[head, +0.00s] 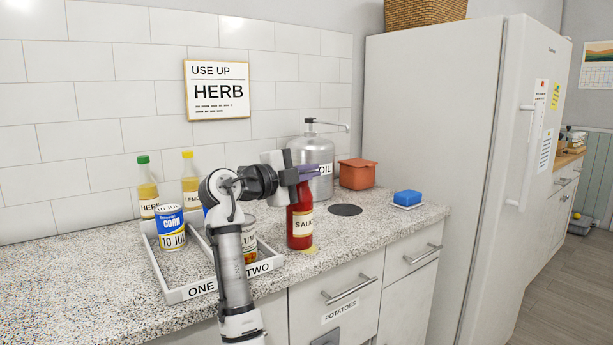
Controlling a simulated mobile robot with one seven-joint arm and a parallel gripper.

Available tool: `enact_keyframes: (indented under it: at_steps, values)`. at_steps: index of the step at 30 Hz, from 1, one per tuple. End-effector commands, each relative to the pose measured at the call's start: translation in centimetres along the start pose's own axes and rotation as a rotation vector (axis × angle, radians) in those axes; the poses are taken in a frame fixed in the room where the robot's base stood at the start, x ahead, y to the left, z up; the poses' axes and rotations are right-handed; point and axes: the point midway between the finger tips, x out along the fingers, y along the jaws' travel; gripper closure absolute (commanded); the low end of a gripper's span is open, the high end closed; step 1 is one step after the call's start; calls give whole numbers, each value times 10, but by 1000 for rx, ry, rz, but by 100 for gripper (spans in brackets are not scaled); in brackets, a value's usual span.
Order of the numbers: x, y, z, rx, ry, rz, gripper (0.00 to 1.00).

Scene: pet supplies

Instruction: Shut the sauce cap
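The red sauce bottle (299,221) stands upright on the speckled counter, with a pale label reading "SAUC". My gripper (308,173) is at the top of the bottle, its fingers pointing right across the bottle's neck and cap area. The cap is hidden behind the gripper, so I cannot tell whether it is open or shut. I cannot tell whether the fingers touch the bottle or how far apart they are.
A divided white tray (176,293) holds a corn can (171,231) and another can (249,240), partly behind my arm. A metal oil dispenser (322,152) and an orange pot (357,174) stand behind the bottle. A blue sponge (407,197) sits right, near the fridge (440,150).

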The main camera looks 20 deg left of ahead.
Motion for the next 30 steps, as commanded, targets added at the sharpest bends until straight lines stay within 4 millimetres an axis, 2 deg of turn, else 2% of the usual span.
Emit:
enact_keyframes:
  at_steps: [10, 24, 27, 30]
  values:
    - [0, 7, -1, 107, 1, 0, 100]
    - [0, 7, -1, 118, 1, 0, 100]
    - [0, 7, -1, 118, 1, 0, 84]
    - [0, 7, -1, 118, 1, 0, 74]
